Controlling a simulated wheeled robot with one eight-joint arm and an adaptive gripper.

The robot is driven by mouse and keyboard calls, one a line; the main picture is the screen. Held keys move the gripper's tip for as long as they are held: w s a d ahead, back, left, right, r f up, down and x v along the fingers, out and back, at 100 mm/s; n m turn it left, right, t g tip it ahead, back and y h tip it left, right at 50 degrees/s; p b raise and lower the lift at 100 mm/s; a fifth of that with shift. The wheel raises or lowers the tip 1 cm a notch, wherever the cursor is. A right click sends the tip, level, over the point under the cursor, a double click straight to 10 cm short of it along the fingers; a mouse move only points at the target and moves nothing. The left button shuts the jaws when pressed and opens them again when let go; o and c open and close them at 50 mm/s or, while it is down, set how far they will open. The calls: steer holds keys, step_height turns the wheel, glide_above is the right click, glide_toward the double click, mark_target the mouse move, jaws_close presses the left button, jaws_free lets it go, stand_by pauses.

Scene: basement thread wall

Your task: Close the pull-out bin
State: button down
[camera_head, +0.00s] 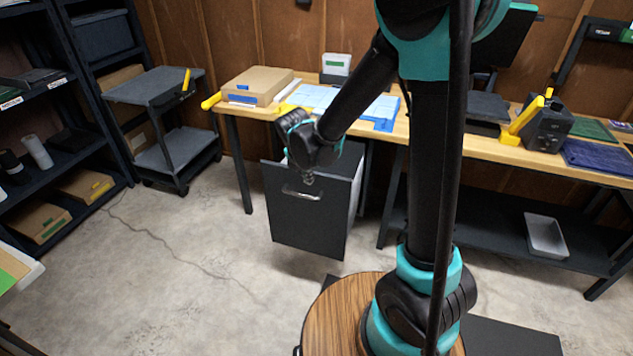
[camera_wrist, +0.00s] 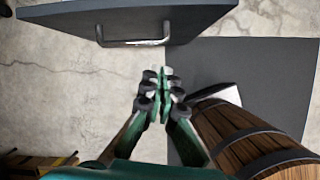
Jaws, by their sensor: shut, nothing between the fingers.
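The pull-out bin (camera_head: 300,222) stands out from under the wooden workbench, with its dark grey front panel facing the room and its right side wall showing. A silver bar handle (camera_head: 302,193) is on the upper part of the panel. My gripper (camera_head: 308,179) shows in front of the panel, just above the handle in the picture. In the wrist view, my gripper (camera_wrist: 163,74) is shut and empty, with its fingertips below and right of the handle (camera_wrist: 133,43). The fingers appear apart from the bin front (camera_wrist: 125,20). My arm hides part of the bin's top.
The workbench (camera_head: 480,146) carries a cardboard box (camera_head: 257,85), papers and tools. A grey cart (camera_head: 165,115) stands left of the bin, and shelving (camera_head: 60,130) farther left. A lower shelf with a white tray (camera_head: 545,235) is at right. The concrete floor left of the bin is clear.

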steer(key=w+a+f+n, duration=0.1)
steer(key=w+a+n, duration=0.1)
steer(key=n, duration=0.1)
glide_toward(308, 197)
steer(key=x, duration=0.5)
steer(key=shift+a+f, duration=0.1)
steer(key=shift+f, duration=0.1)
steer(key=w, duration=0.1)
steer(key=w+d, duration=0.1)
steer(key=w, duration=0.1)
steer(key=shift+d, duration=0.1)
steer(key=shift+w+d, duration=0.1)
steer(key=shift+w, duration=0.3)
